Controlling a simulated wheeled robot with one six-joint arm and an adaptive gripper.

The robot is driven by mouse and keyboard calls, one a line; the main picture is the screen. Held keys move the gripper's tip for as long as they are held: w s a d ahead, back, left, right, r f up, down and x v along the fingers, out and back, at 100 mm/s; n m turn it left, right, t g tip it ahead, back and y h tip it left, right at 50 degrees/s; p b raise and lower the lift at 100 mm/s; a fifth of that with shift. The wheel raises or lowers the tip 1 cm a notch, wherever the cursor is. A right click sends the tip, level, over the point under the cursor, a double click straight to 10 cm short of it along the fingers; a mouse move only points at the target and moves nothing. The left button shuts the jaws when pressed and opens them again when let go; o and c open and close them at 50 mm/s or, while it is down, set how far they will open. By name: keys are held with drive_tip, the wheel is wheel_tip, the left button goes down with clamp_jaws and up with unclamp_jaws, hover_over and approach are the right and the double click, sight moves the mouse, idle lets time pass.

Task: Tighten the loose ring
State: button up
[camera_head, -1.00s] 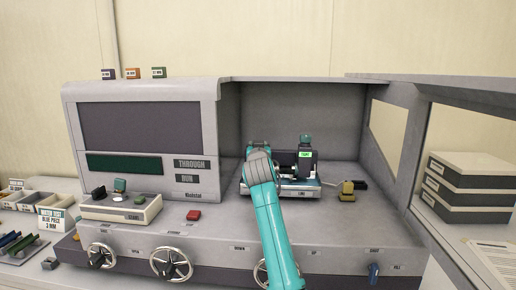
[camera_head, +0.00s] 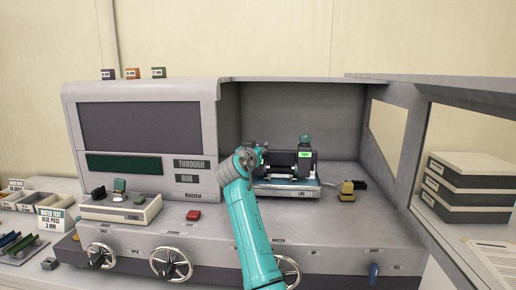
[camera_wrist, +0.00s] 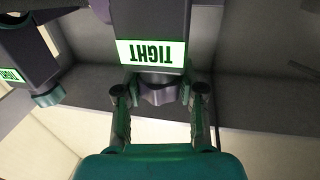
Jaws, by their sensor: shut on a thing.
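In the wrist view, which looks upside down, a grey ring (camera_wrist: 160,92) sits at the end of a dark post with a lit green label (camera_wrist: 152,53) reading TIGHT. My gripper (camera_wrist: 160,100) is shut on this ring, with one finger on each side. A second post with its own ring (camera_wrist: 48,97) and a green TIGHT label (camera_wrist: 12,76) stands to the left there. In the head view, my gripper (camera_head: 262,150) is at the left end of the fixture (camera_head: 287,190) and hides most of the held post. The right post (camera_head: 304,143) has a green label and is apart from my gripper.
The fixture stands inside an open grey cabinet (camera_head: 345,225). Handwheels (camera_head: 170,263) line the front.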

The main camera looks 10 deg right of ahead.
drive_tip(key=o, duration=1.2)
drive_tip(key=shift+c, duration=0.2)
drive_tip(key=shift+s, duration=0.1)
drive_tip(key=v, duration=1.1)
drive_tip(key=shift+s+a, duration=0.2)
drive_tip(key=shift+s, duration=0.15)
